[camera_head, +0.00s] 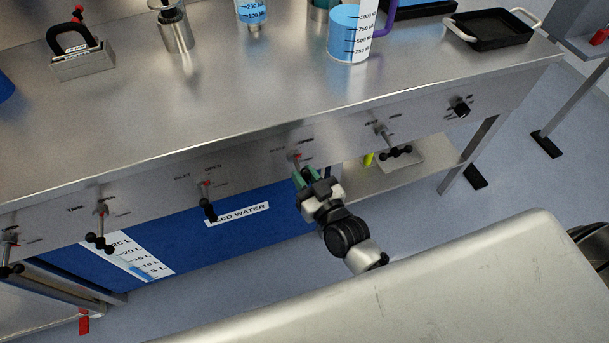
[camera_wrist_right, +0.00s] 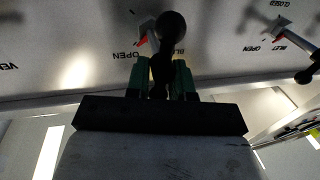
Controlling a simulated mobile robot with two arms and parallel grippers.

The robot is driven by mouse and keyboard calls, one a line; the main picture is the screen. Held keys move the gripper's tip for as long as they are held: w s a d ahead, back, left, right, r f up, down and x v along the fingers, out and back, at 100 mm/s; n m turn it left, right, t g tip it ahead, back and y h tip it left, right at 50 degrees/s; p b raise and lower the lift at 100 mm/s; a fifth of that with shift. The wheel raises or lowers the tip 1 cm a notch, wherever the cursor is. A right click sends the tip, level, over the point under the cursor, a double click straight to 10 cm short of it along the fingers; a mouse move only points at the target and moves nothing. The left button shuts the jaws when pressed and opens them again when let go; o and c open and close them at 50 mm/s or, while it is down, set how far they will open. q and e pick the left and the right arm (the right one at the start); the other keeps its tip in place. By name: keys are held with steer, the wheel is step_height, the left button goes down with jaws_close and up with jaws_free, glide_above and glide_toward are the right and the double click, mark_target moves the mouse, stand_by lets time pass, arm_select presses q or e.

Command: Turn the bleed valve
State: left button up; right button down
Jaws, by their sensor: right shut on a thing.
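The panel under the steel bench carries a row of valves. My right gripper (camera_head: 305,178) is at the middle valve (camera_head: 296,157), which has a red mark by its stem. That valve's label is partly hidden and too small to read surely. In the right wrist view, the green fingers of my right gripper (camera_wrist_right: 162,82) are closed on either side of the valve's black handle (camera_wrist_right: 172,27), whose round knob sticks up between them. An upside-down OPEN label shows beside it. My left gripper is not in view.
An inlet valve (camera_head: 205,187) is to the left and another valve (camera_head: 385,133) to the right. A blue feed water tank (camera_head: 220,235) stands below the bench. Beakers and a black tray (camera_head: 490,30) are on top. A pale surface (camera_head: 450,285) fills the lower right.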

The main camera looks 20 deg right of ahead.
steer(key=m, duration=0.3)
steer(key=shift+d+f+m+t, duration=0.1)
steer(key=shift+d+m+t, duration=0.05)
steer(key=shift+m+t, duration=0.2)
steer(key=m, duration=0.3)
steer(key=shift+d+f+t+b, duration=0.1)
steer(key=shift+d+t+b, duration=0.05)
steer(key=shift+t+b, duration=0.15)
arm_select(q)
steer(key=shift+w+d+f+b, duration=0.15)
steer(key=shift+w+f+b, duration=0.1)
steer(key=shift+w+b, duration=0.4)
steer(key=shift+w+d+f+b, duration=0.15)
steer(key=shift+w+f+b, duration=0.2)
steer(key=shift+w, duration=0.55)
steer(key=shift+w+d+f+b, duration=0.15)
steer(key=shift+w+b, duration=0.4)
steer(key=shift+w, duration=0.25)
arm_select(e)
steer(key=shift+d+f+m+t+h, duration=0.15)
steer(key=shift+m+h, duration=0.4)
steer(key=shift+m, duration=1.65)
steer(key=shift+d+f+m+t+h, duration=0.1)
steer(key=shift+f+m+t+h, duration=0.3)
steer(key=shift+m, duration=1.75)
steer(key=shift+d+r+m+t+h, duration=0.1)
steer(key=shift+m+h, duration=0.55)
steer(key=shift+m, duration=1.55)
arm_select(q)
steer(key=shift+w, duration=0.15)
